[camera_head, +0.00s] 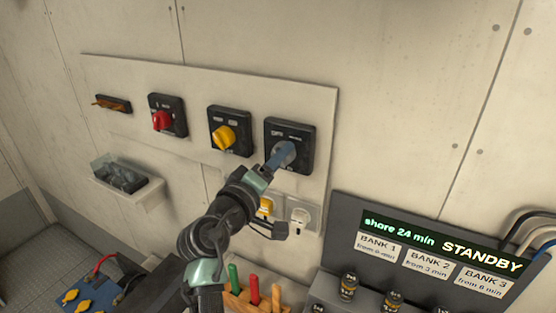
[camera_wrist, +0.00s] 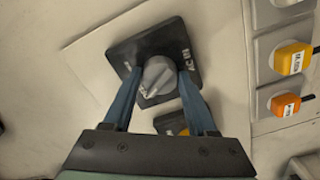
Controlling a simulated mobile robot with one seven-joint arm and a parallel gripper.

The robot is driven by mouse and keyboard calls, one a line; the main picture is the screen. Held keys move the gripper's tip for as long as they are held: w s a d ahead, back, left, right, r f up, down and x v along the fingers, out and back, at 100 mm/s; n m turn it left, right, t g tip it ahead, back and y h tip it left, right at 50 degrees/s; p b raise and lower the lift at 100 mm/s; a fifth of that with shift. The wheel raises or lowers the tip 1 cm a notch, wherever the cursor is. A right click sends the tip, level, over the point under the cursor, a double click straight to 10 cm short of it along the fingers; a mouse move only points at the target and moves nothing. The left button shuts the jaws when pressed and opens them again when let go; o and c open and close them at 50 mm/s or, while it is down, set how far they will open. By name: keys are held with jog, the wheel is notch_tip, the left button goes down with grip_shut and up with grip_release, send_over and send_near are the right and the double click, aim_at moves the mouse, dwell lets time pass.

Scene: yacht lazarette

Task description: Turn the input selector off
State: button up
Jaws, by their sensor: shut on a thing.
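The input selector is a black square plate (camera_head: 308,138) at the right end of the wall panel, with a grey round knob (camera_head: 288,151). In the wrist view the plate (camera_wrist: 124,47) reads "AC IN" and appears turned in the picture; its grey knob (camera_wrist: 158,74) has a ridge across its face. My gripper (camera_head: 279,158) reaches up to the knob from below left. In the wrist view its two blue fingers (camera_wrist: 160,80) lie on either side of the knob and are shut on it. The fingers hide part of the knob's sides and the plate.
A yellow-knob switch (camera_head: 223,137) and a red-knob switch (camera_head: 163,120) sit left of the selector. Sockets with a yellow plug (camera_head: 265,206) and a white plug (camera_head: 299,216) lie just below it. A display (camera_head: 440,244) reading "STANDBY" stands lower right. Bare wall lies above.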

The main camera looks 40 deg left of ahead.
jog(key=o, duration=1.4)
jog(key=shift+c, duration=0.2)
jog(key=b+v, duration=0.4)
jog(key=v, duration=0.9)
